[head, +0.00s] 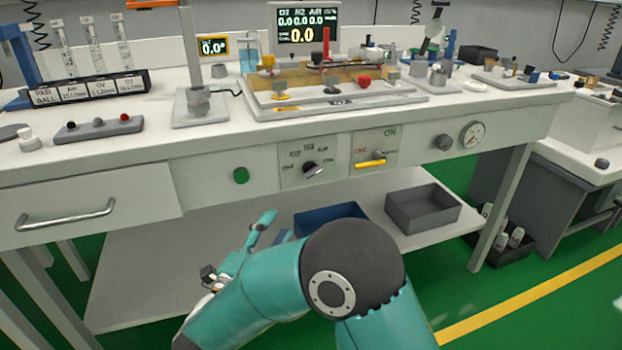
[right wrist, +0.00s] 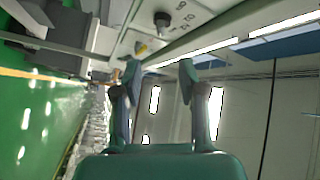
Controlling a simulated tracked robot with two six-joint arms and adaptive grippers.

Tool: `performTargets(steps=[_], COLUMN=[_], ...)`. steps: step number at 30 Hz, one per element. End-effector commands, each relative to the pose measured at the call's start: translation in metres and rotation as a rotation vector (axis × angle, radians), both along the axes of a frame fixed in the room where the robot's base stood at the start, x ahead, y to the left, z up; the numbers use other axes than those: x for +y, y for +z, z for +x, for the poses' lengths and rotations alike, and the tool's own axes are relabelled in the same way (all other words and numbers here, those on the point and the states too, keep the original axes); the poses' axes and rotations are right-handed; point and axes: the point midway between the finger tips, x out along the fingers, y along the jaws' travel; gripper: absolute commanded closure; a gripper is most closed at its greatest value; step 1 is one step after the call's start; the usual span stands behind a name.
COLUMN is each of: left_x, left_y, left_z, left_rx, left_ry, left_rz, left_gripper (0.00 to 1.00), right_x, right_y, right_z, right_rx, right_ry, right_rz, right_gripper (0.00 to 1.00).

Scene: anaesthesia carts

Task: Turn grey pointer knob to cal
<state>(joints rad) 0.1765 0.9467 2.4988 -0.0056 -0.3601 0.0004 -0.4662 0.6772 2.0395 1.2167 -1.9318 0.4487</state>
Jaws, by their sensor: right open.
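The grey pointer knob (head: 312,169) sits on a light panel in the bench's front face, with small labels around its upper half. The label it points at is too small to tell. In the right wrist view the knob (right wrist: 162,18) shows dark at the top, beyond the fingers. My right gripper (head: 240,246) is below and left of the knob in the head view, clear of the bench front. Its two fingers (right wrist: 160,70) are apart with nothing between them, not touching the knob. My left gripper is out of view.
A yellow lever (head: 371,162) on a neighbouring panel is right of the knob. A green button (head: 241,175) is left, beside a drawer handle (head: 66,216). A lower shelf (head: 150,275) carries a blue bin (head: 325,216) and a grey bin (head: 422,208). Glassware and instruments crowd the benchtop.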

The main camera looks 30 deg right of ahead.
Motion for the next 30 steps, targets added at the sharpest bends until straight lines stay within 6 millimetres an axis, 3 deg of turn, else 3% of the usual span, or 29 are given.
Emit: performTargets(steps=[16, 22, 30], left_x=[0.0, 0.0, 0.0], left_y=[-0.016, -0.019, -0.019], left_z=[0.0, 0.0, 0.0], left_rx=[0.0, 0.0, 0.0], left_ry=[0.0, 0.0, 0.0], left_rz=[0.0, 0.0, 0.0], left_gripper=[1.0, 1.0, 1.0], right_x=[-0.097, -0.114, -0.12], right_y=[0.02, 0.024, 0.026], right_z=[0.058, 0.07, 0.072], right_rx=[-0.003, -0.002, 0.0], right_ry=[-0.007, -0.005, -0.005], right_rz=[0.001, 0.001, 0.0], right_gripper=[0.59, 0.59, 0.59])
